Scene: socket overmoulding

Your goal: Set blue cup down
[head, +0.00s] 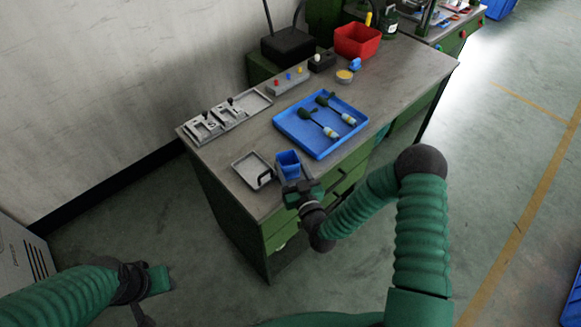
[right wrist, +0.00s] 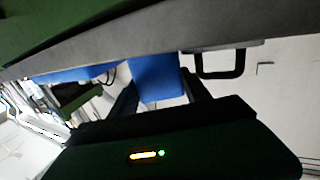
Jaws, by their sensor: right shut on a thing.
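The blue cup (head: 288,163) is at the near edge of the grey-topped workbench, just right of a small grey tray with a black handle (head: 252,171). My right gripper (head: 296,184) is shut on the blue cup from the near side. In the right wrist view the cup (right wrist: 157,80) sits between the two dark fingers, close to the bench edge. I cannot tell whether its base touches the bench top. My left gripper (head: 158,280) is at the lower left, over the floor and away from the bench; its jaw opening is unclear.
A blue tray (head: 283,127) with two green-and-white parts lies right of the cup. Grey fixtures (head: 210,122), a button box (head: 288,80), a red bin (head: 357,41) and a yellow-topped round container (head: 344,76) stand farther back. Bare bench top (head: 400,68) shows at the right.

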